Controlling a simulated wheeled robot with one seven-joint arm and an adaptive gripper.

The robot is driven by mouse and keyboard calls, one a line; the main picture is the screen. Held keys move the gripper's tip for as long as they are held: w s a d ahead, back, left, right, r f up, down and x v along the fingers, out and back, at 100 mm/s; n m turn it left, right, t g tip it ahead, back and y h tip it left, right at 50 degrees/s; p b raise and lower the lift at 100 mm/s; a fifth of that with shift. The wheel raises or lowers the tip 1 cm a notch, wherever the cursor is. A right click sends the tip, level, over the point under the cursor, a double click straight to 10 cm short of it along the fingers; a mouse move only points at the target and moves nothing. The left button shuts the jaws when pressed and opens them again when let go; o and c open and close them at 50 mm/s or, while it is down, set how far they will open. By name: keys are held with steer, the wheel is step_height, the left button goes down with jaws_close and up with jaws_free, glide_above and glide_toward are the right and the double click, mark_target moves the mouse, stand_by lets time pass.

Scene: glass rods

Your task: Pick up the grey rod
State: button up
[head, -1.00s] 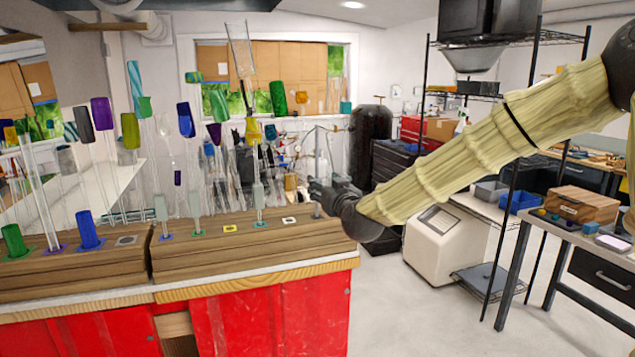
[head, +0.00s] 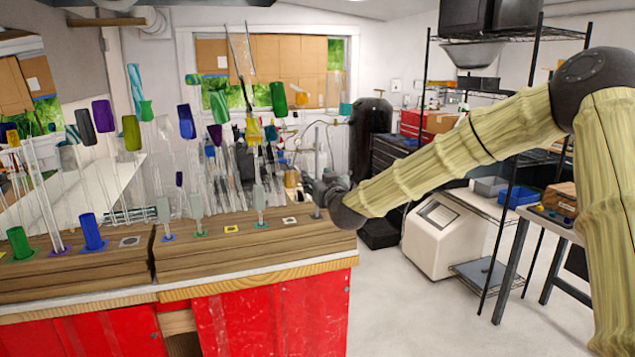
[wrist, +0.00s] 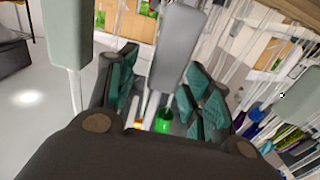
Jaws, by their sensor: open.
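A grey rod (wrist: 180,45) with a thick, plain grey upper part stands between the two teal-padded fingers of my gripper (wrist: 162,78) in the wrist view. The fingers are apart, one on each side of it, with a gap visible; the rod appears closer to the camera at its top. In the head view my gripper (head: 313,184) is at the right end of the wooden rack, around a small grey stand piece (head: 317,212). The rod there is mostly hidden by the gripper.
The wooden rack (head: 250,252) on a red cabinet (head: 270,315) holds several rods. Blue (head: 91,232) and green (head: 19,243) ones are farther left.

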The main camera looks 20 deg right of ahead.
jaws_close()
stand_by(0.3)
